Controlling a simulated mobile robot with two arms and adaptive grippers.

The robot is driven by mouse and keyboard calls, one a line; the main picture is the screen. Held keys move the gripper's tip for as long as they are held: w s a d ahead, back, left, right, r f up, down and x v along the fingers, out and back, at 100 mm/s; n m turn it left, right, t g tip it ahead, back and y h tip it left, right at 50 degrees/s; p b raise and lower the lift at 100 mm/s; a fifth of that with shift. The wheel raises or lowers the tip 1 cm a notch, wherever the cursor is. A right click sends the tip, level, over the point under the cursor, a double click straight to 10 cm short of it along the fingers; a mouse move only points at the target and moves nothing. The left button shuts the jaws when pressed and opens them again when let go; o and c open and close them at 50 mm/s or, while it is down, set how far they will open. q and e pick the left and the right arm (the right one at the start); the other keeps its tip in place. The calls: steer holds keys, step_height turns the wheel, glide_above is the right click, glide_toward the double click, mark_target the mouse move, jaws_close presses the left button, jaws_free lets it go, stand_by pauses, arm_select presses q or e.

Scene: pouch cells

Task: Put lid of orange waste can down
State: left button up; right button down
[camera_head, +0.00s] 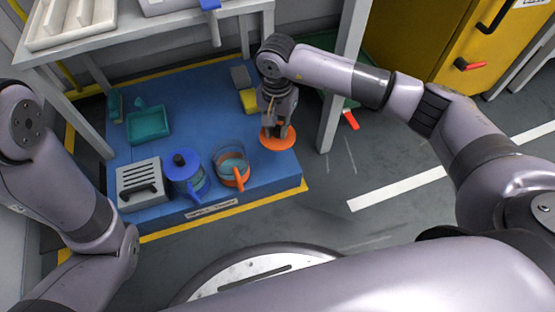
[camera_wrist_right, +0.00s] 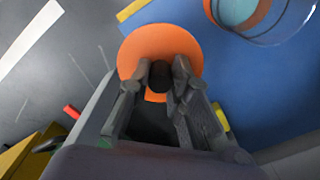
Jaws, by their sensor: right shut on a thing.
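The orange lid (camera_head: 284,145) is a round disc with a dark knob, at the right part of the blue platform. My right gripper (camera_head: 278,131) points down with its fingers shut on the lid's knob. In the right wrist view the lid (camera_wrist_right: 140,50) lies flat past the fingertips (camera_wrist_right: 162,78). I cannot tell whether it touches the platform or hovers just above. The orange waste can (camera_head: 229,158), clear with an orange handle, stands open just left of the lid, with bluish contents. It shows partly in the right wrist view (camera_wrist_right: 262,12). My left gripper is outside the view.
On the blue platform (camera_head: 205,105) stand a blue-lidded can (camera_head: 186,172), a slotted grey box (camera_head: 140,183), a teal tray (camera_head: 149,124) and a yellow block (camera_head: 249,101). Table legs (camera_head: 340,90) rise close to my right arm. A yellow cabinet (camera_head: 435,45) is at back right.

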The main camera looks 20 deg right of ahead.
step_height(320, 180, down, 8)
steer(key=b, duration=0.4)
steer(key=shift+f, duration=0.15)
steer(key=shift+f+b, duration=1.25)
steer(key=shift+f, duration=0.85)
steer(key=shift+f, duration=0.15)
steer(key=c, duration=1.5)
jaws_free()
